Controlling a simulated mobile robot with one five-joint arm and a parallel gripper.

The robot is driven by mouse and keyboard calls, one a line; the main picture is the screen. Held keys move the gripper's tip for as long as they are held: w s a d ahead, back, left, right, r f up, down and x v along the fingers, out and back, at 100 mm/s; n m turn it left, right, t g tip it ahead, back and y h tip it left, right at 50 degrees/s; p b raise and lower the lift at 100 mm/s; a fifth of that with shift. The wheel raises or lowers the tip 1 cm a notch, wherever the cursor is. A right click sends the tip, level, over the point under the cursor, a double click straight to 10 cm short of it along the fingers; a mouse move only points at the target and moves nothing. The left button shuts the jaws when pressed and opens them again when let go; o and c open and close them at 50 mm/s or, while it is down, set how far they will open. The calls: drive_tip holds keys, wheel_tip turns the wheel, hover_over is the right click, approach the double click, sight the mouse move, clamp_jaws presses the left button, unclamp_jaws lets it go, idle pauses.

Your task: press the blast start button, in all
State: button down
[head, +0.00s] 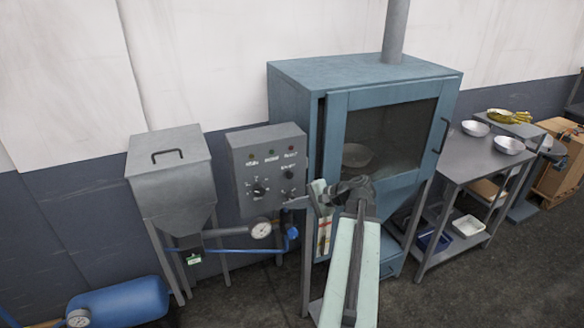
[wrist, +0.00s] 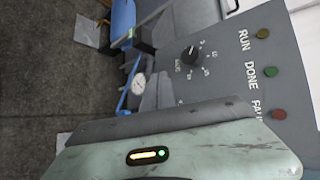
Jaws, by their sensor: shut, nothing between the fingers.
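In the wrist view the box face (wrist: 225,65) shows the dial (wrist: 190,54) and lamps marked RUN, DONE and one partly cut off; the dark button is hidden there. My gripper (head: 288,203) is shut and empty, pointing left near the box's lower right corner, below the button. I cannot tell whether it touches the box.
The blue blast cabinet (head: 293,98), with a pan behind its window, stands right behind my arm. A gauge (head: 261,230) and blue hose are below the box. A grey hopper (head: 170,170) stands left. A steel table (head: 465,150) with pans is at right.

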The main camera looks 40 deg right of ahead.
sight(289, 175)
drive_tip(key=shift+m+t+h, duration=0.3)
drive_tip(key=shift+m+t, duration=0.4)
drive_tip(key=shift+m, duration=0.1)
drive_tip(key=s+d+r, duration=0.1)
drive_tip(key=d+r, duration=0.1)
drive_tip(key=s+d, duration=0.1)
drive_tip(key=d, duration=0.1)
drive_tip(key=shift+s+r, duration=0.35)
drive_tip(key=shift+r, duration=0.05)
drive_tip(key=shift+w+d, duration=0.1)
drive_tip(key=w+d, duration=0.3)
drive_tip(key=w, duration=0.5)
drive_tip(key=shift+d, duration=0.1)
idle(0.8)
drive_tip(key=shift+w+d, duration=0.1)
drive_tip(key=shift+w, duration=0.35)
